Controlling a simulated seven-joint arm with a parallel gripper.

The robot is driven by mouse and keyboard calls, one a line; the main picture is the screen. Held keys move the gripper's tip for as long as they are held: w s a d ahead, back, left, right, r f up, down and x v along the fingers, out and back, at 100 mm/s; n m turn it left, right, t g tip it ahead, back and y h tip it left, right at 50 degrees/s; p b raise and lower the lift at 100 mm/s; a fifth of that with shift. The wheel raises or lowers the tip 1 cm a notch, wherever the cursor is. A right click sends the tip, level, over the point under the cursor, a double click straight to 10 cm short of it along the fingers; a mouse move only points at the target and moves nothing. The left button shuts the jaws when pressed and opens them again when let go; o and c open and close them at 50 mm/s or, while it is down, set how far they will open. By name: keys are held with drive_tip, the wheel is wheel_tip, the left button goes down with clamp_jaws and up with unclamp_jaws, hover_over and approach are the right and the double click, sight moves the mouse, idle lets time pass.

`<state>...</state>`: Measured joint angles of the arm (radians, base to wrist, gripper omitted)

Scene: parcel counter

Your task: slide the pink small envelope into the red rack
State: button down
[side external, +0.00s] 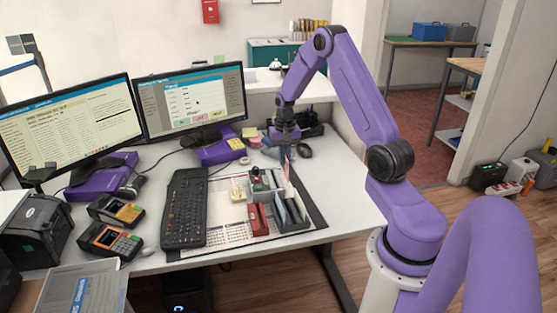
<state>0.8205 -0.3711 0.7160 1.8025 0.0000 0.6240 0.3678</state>
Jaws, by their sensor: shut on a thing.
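My gripper (284,150) points down above the back of the desk mat and is shut on the pink small envelope (288,171). The envelope shows as a thin, pale pink upright sliver just below the fingers. The red rack (258,220) is a small narrow red block on the mat, in front and to the left of the envelope. The envelope is apart from it. The slot of the red rack is too small to make out.
A dark rack (291,217) with blue-grey upright pieces stands right of the red rack. Small items, including a cream block (238,190), stand behind. A black keyboard (184,208) lies left, with card terminals (110,241) beyond.

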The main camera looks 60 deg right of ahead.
drive_tip(key=s+a+r, duration=0.3)
drive_tip(key=s, duration=0.2)
drive_tip(key=w+a+f, duration=0.6)
drive_tip(key=a+f, duration=0.4)
drive_tip(key=f, duration=0.1)
drive_tip(key=shift+w+a+f, duration=0.15)
drive_tip(key=shift+w, duration=0.15)
drive_tip(key=shift+f, duration=1.85)
idle(1.4)
drive_tip(key=c, duration=1.2)
unclamp_jaws()
drive_tip(key=shift+r, duration=0.1)
wheel_tip(320, 180, up, 17)
drive_tip(key=shift+r, duration=0.15)
